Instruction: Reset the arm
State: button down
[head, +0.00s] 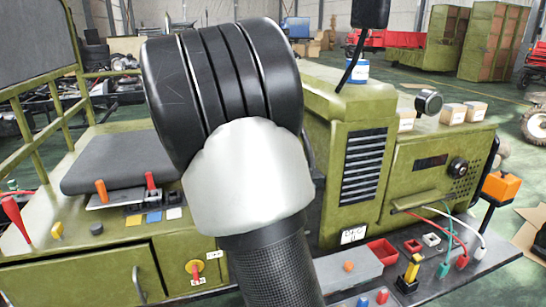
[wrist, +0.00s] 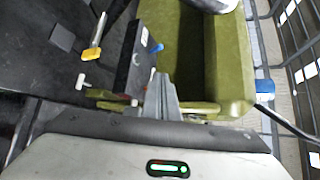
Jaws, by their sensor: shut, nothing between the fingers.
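My arm fills the middle of the head view, with its dark ringed joint and pale link in front of the olive chassis (head: 345,200). My gripper (wrist: 165,85) does not show in the head view. In the wrist view its pale body with a green light spans the bottom, and its grey fingers point up the picture. The fingers are shut and hold nothing. Olive panels (wrist: 228,60) of the chassis lie beyond the fingers. A dark flat panel (wrist: 130,60) stands just left of them; whether they touch is unclear.
A dark seat pad (head: 115,165) and several coloured levers are on the left. A grey front ledge carries a red bin (head: 382,252), a yellow lever (head: 411,270) and cables. Small boxes (head: 453,114) and an orange box (head: 501,187) are on the right. Open floor lies behind right.

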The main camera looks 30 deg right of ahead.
jog(key=shift+s, duration=0.1)
dwell(0.3)
jog(key=s+a+r+m+g+y, duration=0.15)
jog(key=s+a+m, duration=0.25)
jog(key=s+m, duration=0.55)
jog(key=s+a+m+g+y, duration=0.1)
jog(key=s+a+m+y, duration=0.25)
jog(key=s+m, duration=0.6)
jog(key=s+a+m+y, duration=0.3)
jog(key=s+a+m, duration=0.2)
jog(key=a+m, duration=0.4)
jog(key=s+a+m+y+p, duration=0.1)
jog(key=s+a+m+y, duration=0.2)
jog(key=s+a+m, duration=0.3)
jog(key=a+m, duration=0.4)
jog(key=shift+a+m+y, duration=0.25)
jog(key=shift+m+y, duration=0.05)
jog(key=shift+y, duration=0.1)
jog(key=shift+f+t, duration=0.1)
jog(key=shift+t, duration=0.15)
